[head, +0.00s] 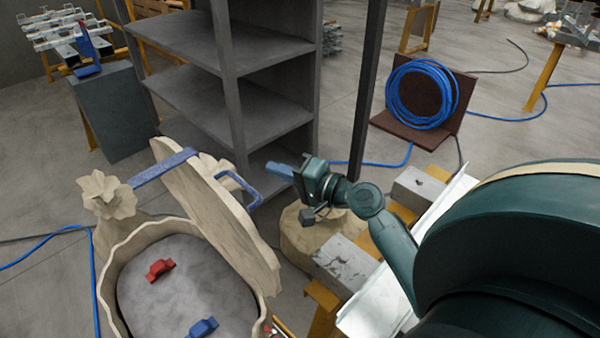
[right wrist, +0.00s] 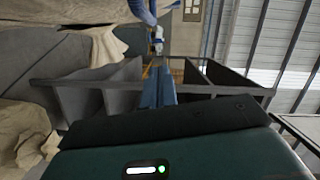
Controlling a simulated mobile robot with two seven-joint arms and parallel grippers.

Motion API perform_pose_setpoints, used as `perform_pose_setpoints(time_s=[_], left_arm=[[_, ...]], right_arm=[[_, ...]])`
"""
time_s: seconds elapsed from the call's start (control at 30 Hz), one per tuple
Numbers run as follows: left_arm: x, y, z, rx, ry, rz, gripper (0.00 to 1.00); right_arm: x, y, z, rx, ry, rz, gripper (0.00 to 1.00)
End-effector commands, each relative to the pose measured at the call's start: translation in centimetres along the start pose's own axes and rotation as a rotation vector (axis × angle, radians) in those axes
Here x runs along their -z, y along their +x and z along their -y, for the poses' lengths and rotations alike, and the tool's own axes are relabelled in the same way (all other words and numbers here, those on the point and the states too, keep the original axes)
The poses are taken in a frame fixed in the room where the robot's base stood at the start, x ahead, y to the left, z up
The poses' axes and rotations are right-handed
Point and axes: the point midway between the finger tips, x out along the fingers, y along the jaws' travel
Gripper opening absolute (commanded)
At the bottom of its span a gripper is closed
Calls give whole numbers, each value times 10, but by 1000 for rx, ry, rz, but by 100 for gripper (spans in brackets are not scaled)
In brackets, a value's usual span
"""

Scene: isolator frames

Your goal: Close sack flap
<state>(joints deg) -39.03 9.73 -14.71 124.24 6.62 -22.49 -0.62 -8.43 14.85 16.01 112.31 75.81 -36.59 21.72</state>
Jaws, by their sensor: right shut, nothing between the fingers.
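The tan sack (head: 109,252) stands open at the lower left in the head view. Its stiff tan flap (head: 222,215) is raised and tilted on the sack's right side. A blue loop handle (head: 249,190) sticks out from the flap's right face, and a blue strap (head: 160,168) crosses its upper end. My right gripper (head: 280,171) is right of the handle, apart from it, with blue fingers pointing left. The fingers are shut and empty, and they also show in the right wrist view (right wrist: 158,88). My left gripper is not in view.
Inside the sack, a red piece (head: 160,269) and a blue piece (head: 203,327) lie on grey fill. A grey shelf unit (head: 229,95) stands behind. Grey blocks (head: 345,264) and another tan sack (head: 302,243) lie below my right arm. Blue hose (head: 422,95) is coiled at the back right.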

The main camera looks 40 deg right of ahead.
Motion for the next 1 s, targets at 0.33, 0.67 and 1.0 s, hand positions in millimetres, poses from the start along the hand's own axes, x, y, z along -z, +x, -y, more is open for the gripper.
perform_pose_setpoints(time_s=[0.33,0.67,1.0], left_arm=[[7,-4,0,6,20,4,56],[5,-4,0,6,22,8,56],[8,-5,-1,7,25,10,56]], right_arm=[[-35,19,0,-1,0,0,0],[-39,20,-1,-1,-1,0,0],[-40,26,3,-6,-27,0,0]])
